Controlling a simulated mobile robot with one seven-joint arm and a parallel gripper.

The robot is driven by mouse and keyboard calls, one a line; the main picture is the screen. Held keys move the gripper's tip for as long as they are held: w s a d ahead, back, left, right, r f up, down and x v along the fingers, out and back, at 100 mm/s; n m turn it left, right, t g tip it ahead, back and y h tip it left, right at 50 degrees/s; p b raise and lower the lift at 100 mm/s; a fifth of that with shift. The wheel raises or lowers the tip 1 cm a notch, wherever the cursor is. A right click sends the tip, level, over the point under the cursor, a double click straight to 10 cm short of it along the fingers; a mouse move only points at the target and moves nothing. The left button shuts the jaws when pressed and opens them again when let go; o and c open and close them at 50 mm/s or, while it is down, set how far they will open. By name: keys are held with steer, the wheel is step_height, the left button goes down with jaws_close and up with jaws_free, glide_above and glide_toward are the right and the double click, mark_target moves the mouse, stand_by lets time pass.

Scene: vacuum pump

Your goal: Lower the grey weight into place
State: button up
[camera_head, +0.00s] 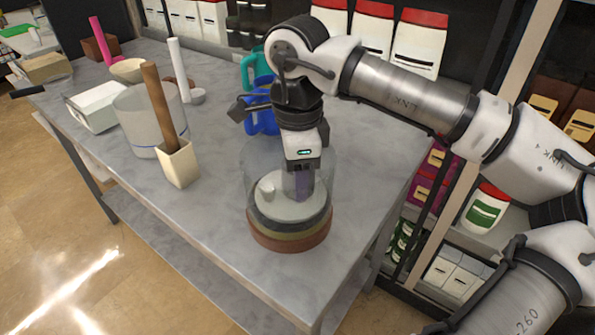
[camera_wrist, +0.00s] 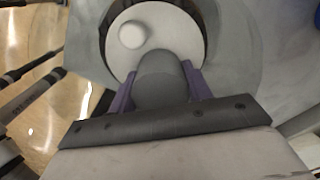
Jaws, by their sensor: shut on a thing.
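A clear cylindrical chamber (camera_head: 259,160) stands on a round layered base (camera_head: 290,241) of black, olive and brown near the table's front. Inside is a pale round plate (camera_head: 285,210), also in the wrist view (camera_wrist: 185,30). A small white knob (camera_wrist: 132,34) stands on its left side. My gripper (camera_wrist: 160,88), with purple fingers, is shut on the dark grey cylindrical weight (camera_wrist: 160,68). In the head view my gripper (camera_head: 299,186) points down into the chamber, right of the knob (camera_head: 267,190). I cannot tell whether the weight touches the plate.
On the grey table (camera_head: 215,230), a cream square holder (camera_head: 178,165) with a brown rod and a clear container (camera_head: 140,120) stand to the left. Blue (camera_head: 262,120) and teal (camera_head: 252,68) pitchers stand behind my gripper. Shelves with goods run along the right and back.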

stand_by(0.3)
steer(key=o, duration=1.3)
step_height(320, 180, up, 13)
steer(key=p, duration=0.8)
steer(key=shift+p, duration=0.4)
